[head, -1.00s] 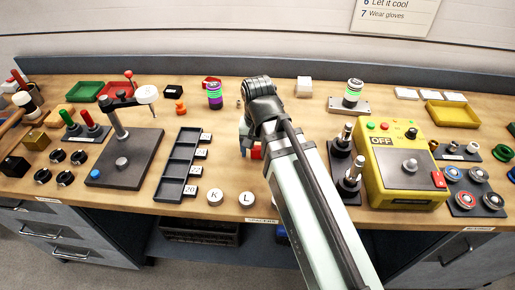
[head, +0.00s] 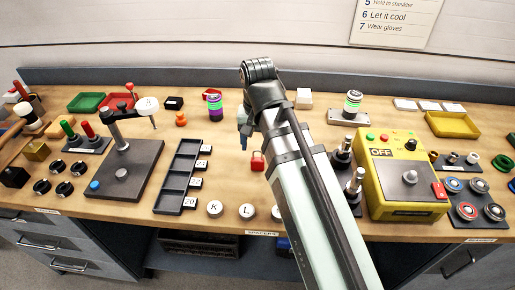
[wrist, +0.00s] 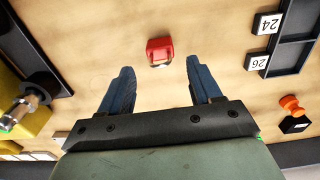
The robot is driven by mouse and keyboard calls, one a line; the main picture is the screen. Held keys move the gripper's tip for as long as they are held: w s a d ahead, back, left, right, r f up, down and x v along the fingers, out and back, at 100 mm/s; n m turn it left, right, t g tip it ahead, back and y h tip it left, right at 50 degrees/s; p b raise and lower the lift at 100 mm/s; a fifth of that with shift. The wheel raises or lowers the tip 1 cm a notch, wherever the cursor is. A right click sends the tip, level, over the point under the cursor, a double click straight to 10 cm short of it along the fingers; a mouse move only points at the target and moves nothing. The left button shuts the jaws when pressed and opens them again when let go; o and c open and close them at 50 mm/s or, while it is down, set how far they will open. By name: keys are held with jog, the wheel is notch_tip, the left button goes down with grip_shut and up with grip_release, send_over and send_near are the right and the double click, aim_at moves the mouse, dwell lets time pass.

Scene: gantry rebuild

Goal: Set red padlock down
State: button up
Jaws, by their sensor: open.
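The red padlock (head: 257,161) rests on the wooden bench top, near the middle and just left of my arm. In the wrist view the padlock (wrist: 160,47) lies ahead of my fingertips, with its metal shackle side facing my gripper. My gripper (head: 243,137) shows in the head view as a small blue part beyond the padlock, partly hidden by the wrist. In the wrist view my gripper (wrist: 161,68) has its two blue fingers wide apart, with only bare bench between them. Neither finger touches the padlock.
Left of the padlock stands a dark compartment tray (head: 178,178) with numbered tiles beside it. Round letter pieces (head: 215,208) sit near the front edge. A yellow control box (head: 405,175) and metal-topped posts stand right of my arm. Bare wood surrounds the padlock.

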aim_at(258, 159)
jog(key=shift+r, duration=0.1)
jog(key=shift+c, duration=0.7)
jog(key=m, duration=1.8)
jog(key=shift+f, duration=3.95)
